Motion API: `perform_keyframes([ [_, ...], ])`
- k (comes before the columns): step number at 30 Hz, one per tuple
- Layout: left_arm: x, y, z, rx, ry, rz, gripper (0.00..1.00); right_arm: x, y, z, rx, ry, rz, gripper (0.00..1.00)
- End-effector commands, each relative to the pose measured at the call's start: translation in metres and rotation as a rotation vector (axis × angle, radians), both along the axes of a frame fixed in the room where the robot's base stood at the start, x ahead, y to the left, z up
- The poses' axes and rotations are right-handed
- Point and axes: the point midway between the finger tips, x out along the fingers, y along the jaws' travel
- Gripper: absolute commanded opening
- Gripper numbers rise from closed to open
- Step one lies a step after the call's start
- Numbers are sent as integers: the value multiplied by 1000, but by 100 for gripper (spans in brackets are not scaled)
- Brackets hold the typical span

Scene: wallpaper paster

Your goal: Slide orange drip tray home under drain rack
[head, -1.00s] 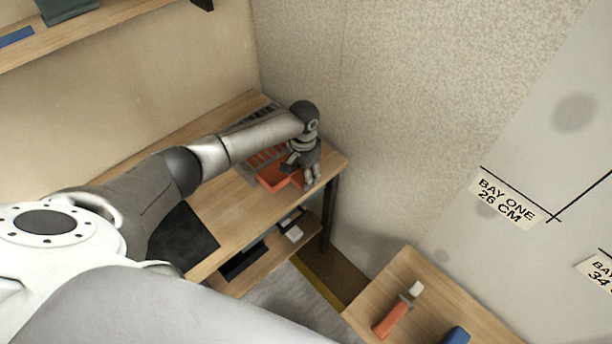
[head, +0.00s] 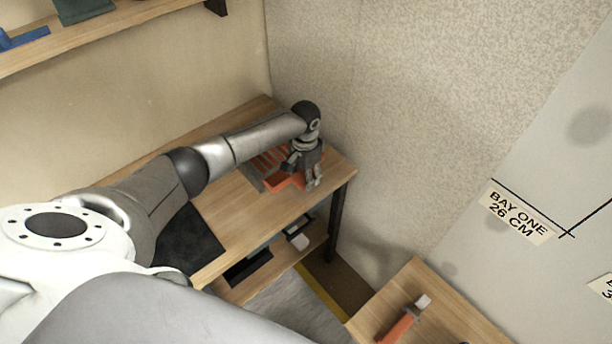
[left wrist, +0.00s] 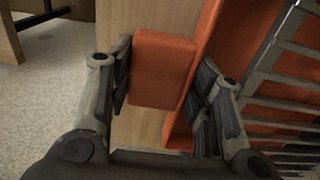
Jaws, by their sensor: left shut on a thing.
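The orange drip tray (head: 283,183) is on the far end of the wooden table, largely under the grey drain rack (head: 252,175), with its front end sticking out. In the left wrist view the tray (left wrist: 245,55) shows beneath the rack's grey bars (left wrist: 270,102). My left gripper (head: 300,176) is at the tray's front. In the wrist view its fingers (left wrist: 165,80) stand on both sides of the tray's orange block-shaped handle, shut on it. My arm hides part of the rack and tray. My right gripper is not in view.
The wooden table (head: 235,215) has a black mat (head: 190,245) nearer me. A wall stands close beyond its far end. A lower shelf holds a dark tray (head: 248,267). A second table (head: 385,305) at the lower right carries an orange-handled tool (head: 400,328).

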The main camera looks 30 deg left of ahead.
Motion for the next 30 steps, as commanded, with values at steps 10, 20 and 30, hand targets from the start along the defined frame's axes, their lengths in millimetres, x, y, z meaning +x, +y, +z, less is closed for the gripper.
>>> perform_keyframes([
  [10, 0, 0, -1, 0, 0, 0, 12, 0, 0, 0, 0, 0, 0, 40],
  [20, 0, 0, -7, -1, 0, 0, 12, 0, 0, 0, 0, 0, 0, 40],
  [30, 0, 0, -7, 0, 0, -1, 57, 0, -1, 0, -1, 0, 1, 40],
])
